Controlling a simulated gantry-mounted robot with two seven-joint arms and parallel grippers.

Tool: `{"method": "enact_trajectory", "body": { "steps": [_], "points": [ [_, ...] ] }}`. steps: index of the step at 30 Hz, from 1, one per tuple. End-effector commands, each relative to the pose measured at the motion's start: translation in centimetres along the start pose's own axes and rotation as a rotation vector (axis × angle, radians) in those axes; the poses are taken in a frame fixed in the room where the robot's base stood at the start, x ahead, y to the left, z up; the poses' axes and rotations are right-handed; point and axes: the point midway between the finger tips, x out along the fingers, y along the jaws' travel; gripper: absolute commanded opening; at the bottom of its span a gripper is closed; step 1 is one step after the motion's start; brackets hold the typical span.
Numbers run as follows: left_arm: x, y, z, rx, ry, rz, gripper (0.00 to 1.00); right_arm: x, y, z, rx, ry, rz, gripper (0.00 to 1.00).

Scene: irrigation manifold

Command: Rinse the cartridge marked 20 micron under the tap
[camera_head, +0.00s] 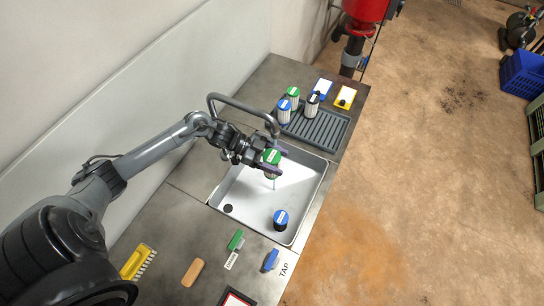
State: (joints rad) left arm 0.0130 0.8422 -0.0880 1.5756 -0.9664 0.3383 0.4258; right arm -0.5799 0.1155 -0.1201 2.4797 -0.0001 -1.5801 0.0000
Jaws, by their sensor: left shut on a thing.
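My left gripper (279,164) is shut on a green-capped cartridge (271,157) and holds it over the sink (317,190), by the outlet of the curved tap (240,105). A thin pale streak shows below the cartridge; it looks like water, but I cannot be sure. The micron marking is too small to read. A blue lever (271,260) beside the word TAP and a green lever (236,240) with a white label are on the counter in front of the sink. My right gripper is not in view.
A blue-capped dark cartridge (281,220) is in the sink's near right part. A ridged dark rack (325,132) behind holds green-, blue- and black-capped cartridges. A yellow brush (138,262) and tan block (193,272) lie front left.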

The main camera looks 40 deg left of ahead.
Motion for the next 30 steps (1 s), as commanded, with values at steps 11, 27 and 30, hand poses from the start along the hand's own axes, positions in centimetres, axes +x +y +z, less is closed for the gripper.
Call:
{"method": "enact_trajectory", "body": {
  "steps": [11,27,30],
  "points": [
    [0.5,3.0,-0.7,-0.002,0.001,0.000,0.31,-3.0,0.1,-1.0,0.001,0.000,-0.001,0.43],
    [1.3,6.0,-0.7,0.000,0.002,-0.001,0.31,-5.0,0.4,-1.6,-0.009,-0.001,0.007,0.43],
    [1.3,6.0,-0.6,0.000,0.001,-0.001,0.31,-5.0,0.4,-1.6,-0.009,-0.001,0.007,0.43]
  ]
}}
